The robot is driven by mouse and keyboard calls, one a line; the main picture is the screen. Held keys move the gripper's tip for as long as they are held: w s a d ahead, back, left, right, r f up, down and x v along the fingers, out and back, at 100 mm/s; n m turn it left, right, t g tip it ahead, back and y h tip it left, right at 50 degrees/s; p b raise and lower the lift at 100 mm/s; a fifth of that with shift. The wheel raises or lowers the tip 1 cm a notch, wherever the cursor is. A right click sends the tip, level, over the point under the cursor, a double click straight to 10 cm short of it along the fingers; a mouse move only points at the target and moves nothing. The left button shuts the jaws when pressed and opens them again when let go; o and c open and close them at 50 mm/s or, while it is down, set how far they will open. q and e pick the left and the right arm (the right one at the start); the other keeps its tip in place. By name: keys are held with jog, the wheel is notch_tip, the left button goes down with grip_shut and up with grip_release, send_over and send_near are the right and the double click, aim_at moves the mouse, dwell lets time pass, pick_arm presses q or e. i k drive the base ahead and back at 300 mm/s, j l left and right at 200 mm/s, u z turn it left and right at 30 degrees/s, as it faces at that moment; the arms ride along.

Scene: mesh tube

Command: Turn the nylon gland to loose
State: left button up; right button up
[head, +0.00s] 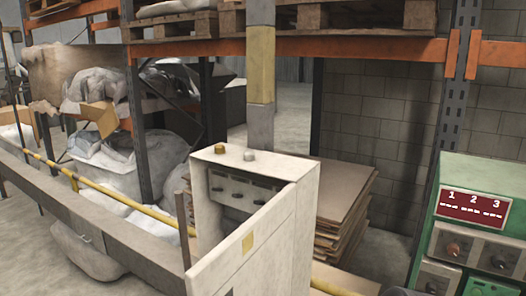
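A pale cabinet (245,163) stands in the middle of the head view with its door (245,250) swung open toward me. Two small fittings stand on its top: a brass-coloured one (220,149) at the left and a pale grey one (249,155) to its right. The pale grey one looks like the nylon gland, but its material and whether it is tight or loose cannot be told at this size. Neither of my grippers is in view.
Inside the cabinet is a row of dark knobs (238,194). A green control box (487,180) with a red display stands at the right. Stacked boards (345,195) lie behind the cabinet. A yellow pipe (110,195) and a grey beam (95,215) run along the left.

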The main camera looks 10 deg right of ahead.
aim_at(249, 156)
jog(key=l+u, duration=0.15)
jog(key=l, duration=0.65)
jog(key=l+u, duration=0.15)
jog(key=l, duration=0.7)
jog(key=k+l+u, duration=0.15)
jog(key=l, duration=0.65)
